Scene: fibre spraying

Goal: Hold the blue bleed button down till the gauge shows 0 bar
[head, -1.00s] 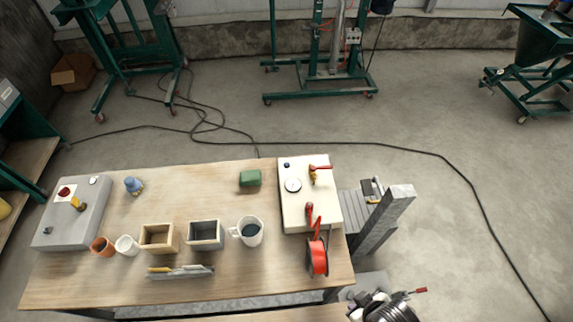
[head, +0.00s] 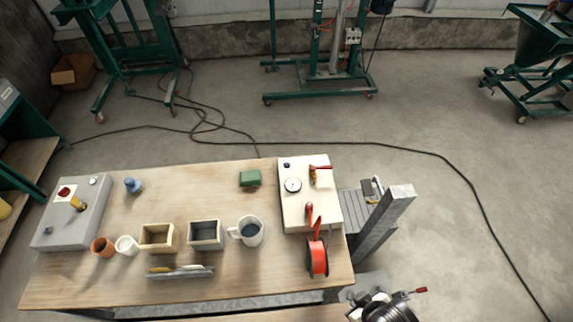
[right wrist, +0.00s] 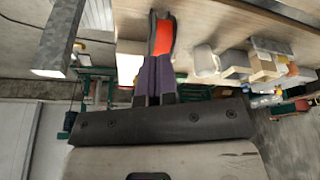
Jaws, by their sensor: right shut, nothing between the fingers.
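A small dark blue button (head: 286,165) sits at the far left corner of the cream box (head: 320,211) on the table's right side. A round white gauge (head: 292,185) is just below it on the same box; its reading is too small to tell. My right gripper (right wrist: 153,82) is shut and empty in the right wrist view. In the head view it is low at the bottom edge, partly cut off, well away from the button. No finger touches the button. My left gripper is not in view.

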